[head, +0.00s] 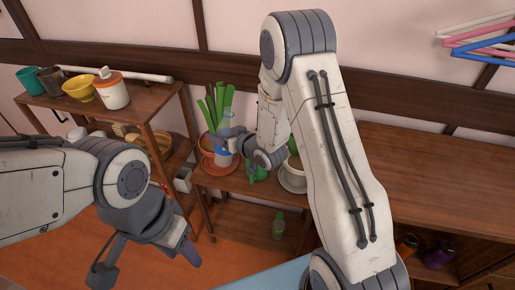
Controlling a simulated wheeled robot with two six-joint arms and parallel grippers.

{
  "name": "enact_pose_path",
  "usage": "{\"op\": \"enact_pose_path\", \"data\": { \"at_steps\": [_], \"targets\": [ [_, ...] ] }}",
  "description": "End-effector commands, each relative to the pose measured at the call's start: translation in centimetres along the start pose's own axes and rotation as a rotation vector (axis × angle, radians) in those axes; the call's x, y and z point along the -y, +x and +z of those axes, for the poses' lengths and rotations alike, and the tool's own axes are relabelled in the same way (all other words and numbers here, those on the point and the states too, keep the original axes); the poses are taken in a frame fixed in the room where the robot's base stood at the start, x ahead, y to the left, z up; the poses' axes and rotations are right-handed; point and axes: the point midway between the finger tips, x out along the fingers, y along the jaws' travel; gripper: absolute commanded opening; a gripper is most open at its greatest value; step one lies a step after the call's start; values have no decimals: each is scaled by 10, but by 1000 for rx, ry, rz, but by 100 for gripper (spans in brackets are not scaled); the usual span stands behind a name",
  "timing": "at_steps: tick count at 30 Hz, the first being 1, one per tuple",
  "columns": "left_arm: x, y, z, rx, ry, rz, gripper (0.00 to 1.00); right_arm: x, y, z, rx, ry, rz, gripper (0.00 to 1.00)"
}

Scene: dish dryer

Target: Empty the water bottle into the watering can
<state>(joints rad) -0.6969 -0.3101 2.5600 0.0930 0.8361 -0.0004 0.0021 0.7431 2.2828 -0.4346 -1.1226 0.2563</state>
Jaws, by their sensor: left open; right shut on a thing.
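My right gripper (239,143) reaches down to the wooden shelf unit and is shut on a clear, bluish water bottle (222,152). The bottle looks roughly upright, in front of an orange pot with tall green leaves. A small green piece (257,174) shows just below the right gripper; it may be part of the watering can, but most of it is hidden behind my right gripper and arm. My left gripper (148,262) is open and empty at the lower left, over the floor, apart from everything.
The orange pot (213,165) and a white pot with saucer (293,179) stand close to the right gripper. A shelf (150,107) at left holds cups, a yellow bowl and a jar. A green bottle (278,226) stands low down. The wooden top (440,185) at right is clear.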

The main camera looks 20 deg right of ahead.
Motion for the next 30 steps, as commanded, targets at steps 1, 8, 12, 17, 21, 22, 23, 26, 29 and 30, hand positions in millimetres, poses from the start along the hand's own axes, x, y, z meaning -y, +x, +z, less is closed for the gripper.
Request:
{"op": "enact_pose_path", "data": {
  "at_steps": [1, 8, 12, 17, 21, 22, 23, 26, 29, 30],
  "targets": [
    [0, -1, 0, 0, 0, 0, 50, -1, 0, -2, -8, 21, -8, 9],
    [0, -1, 0, 0, 0, 0, 50, 0, 0, -2, -33, 125, -52, 9],
    [1, 18, 1, 0, 0, 0, 50, -5, 6, 17, -46, 189, -78, 9],
    [2, 32, 2, 0, 0, 0, 50, -9, 11, 31, -66, 260, -108, 9],
    [2, 32, 2, 0, 0, 0, 50, -10, 10, 29, -83, 322, -135, 9],
    [2, 33, 2, 0, 0, 0, 50, -11, 10, 30, -86, 336, -140, 9],
    [2, 34, 2, 0, 0, 0, 50, -11, 10, 30, -89, 350, -145, 9],
    [3, 38, 2, 0, 0, 0, 50, -12, 11, 32, -99, 395, -165, 9],
    [3, 42, 2, 0, 0, 0, 50, -12, 12, 34, -111, 440, -184, 9],
    [3, 43, 2, 0, 0, 0, 50, -11, 12, 34, -115, 458, -191, 9]
  ]
}}
